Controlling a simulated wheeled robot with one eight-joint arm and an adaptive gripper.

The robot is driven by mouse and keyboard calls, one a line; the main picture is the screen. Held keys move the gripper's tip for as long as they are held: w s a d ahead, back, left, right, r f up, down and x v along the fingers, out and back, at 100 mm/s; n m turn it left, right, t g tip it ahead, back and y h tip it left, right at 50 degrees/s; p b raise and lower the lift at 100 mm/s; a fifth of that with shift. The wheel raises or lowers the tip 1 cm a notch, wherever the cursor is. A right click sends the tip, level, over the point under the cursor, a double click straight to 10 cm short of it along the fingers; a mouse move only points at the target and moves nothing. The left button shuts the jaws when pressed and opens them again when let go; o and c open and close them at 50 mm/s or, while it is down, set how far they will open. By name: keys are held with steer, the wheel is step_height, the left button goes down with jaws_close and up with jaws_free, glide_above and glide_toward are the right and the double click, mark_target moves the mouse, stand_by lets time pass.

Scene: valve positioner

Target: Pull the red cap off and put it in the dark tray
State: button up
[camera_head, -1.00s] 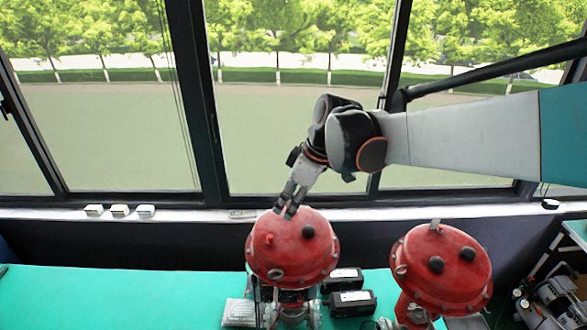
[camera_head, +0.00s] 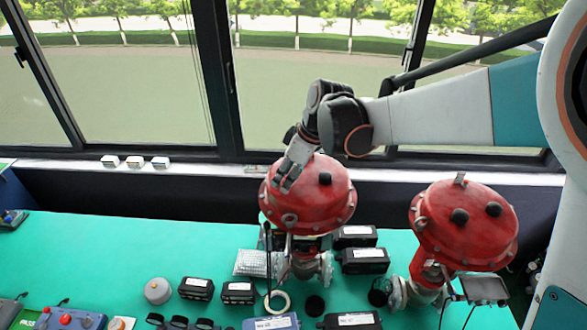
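The left red dome-shaped valve actuator (camera_head: 322,203) stands on the green bench. My gripper (camera_head: 284,186) reaches down from the upper right, with its fingertips at the dome's upper left face. The small red cap is not clearly visible; the fingers cover the spot where it sat. I cannot tell whether the fingers are shut on it. A black knob (camera_head: 324,178) shows on the dome, right of the gripper. I cannot clearly make out a dark tray.
A second red actuator (camera_head: 465,226) stands to the right. Black boxes (camera_head: 363,254) sit between the two. More small boxes, a grey round-topped item (camera_head: 158,291) and a black tape-like ring area crowd the front. Windows are behind.

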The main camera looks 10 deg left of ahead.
steer(key=shift+a+f, duration=0.15)
steer(key=shift+f, duration=0.05)
steer(key=c, duration=0.9)
jaws_close()
